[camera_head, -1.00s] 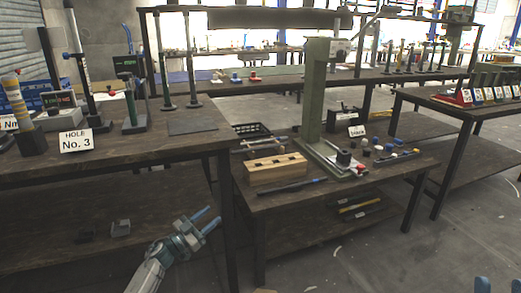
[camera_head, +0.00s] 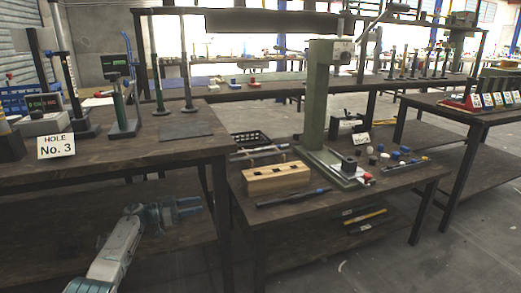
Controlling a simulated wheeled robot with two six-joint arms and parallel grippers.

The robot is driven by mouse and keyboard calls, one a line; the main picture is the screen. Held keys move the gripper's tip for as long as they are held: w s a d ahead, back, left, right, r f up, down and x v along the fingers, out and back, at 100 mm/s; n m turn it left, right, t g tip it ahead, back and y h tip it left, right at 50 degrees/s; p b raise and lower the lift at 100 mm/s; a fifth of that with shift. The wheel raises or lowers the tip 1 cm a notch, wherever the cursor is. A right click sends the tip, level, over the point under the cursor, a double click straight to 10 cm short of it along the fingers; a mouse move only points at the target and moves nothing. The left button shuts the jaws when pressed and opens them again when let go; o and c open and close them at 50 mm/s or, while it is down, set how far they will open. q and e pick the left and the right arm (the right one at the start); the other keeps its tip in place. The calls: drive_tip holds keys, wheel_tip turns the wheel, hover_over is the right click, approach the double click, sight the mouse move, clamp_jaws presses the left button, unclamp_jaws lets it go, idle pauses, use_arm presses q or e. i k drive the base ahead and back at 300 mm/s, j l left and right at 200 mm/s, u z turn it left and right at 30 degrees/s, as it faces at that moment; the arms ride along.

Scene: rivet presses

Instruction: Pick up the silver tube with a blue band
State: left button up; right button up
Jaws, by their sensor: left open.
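Long thin silver tubes (camera_head: 259,153) lie on the middle bench behind the wooden block, beside a black crate. At this size I cannot tell which of them has a blue band. A dark rod with a blue part (camera_head: 293,198) lies in front of the block. My left gripper (camera_head: 199,207) is open and empty. It points right, low in front of the left bench's lower shelf, left of and below the middle bench top and well apart from the tubes. My right gripper is not in view.
The wooden block with slots (camera_head: 278,178) and a green press (camera_head: 330,105) stand on the middle bench (camera_head: 262,216). Small caps (camera_head: 385,156) lie right of the press. The left bench (camera_head: 120,158) carries stands and a "HOLE No. 3" sign (camera_head: 56,146). Open floor lies at front right.

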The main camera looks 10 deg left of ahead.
sight(253, 150)
drive_tip(key=i+j, duration=0.1)
drive_tip(key=i, duration=0.3)
drive_tip(key=i+j, duration=0.15)
drive_tip(key=i, duration=0.3)
drive_tip(key=i+j, duration=0.1)
drive_tip(key=i, duration=0.3)
